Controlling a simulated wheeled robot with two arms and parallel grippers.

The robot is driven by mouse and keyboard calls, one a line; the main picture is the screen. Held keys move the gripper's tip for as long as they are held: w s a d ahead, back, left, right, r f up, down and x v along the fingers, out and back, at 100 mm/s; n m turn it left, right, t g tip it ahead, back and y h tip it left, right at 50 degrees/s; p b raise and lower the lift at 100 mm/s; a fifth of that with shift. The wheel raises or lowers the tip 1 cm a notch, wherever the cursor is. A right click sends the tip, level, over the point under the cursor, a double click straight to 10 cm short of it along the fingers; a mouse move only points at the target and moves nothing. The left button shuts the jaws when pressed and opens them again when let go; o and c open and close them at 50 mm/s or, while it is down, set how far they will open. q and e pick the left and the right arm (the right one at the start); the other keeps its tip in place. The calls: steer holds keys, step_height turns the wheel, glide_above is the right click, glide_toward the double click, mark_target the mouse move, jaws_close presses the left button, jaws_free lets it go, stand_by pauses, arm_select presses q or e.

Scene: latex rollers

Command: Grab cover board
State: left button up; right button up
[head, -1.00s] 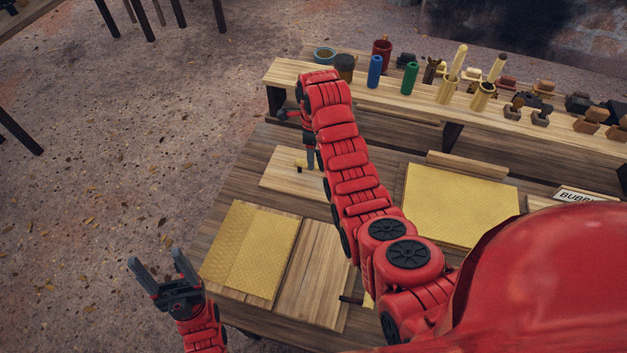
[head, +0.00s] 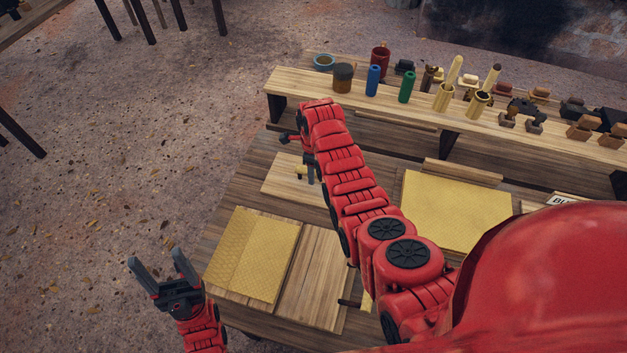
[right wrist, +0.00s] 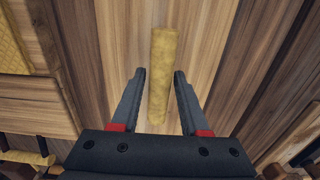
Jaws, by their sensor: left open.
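The cover board (head: 280,181) is a flat light wooden board near the back left of the table, taken here as the one with a small yellow handle (head: 301,170). In the right wrist view the handle (right wrist: 163,70) runs lengthwise between the fingers of my right gripper (right wrist: 160,75). Those fingers are open, with a gap on each side of the handle. I cannot tell how deep the handle sits between them. My red right arm hides part of the board in the head view. My left gripper (head: 160,264) is open and empty, left of the table.
A yellow textured sheet (head: 255,255) lies on a wooden board (head: 312,285) at the front left. Another yellow sheet (head: 455,210) lies right of my arm. A raised shelf (head: 440,120) behind carries a blue cylinder (head: 373,80), a green cylinder (head: 406,87), cups and stamps.

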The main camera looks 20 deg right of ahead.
jaws_close()
stand_by(1.1)
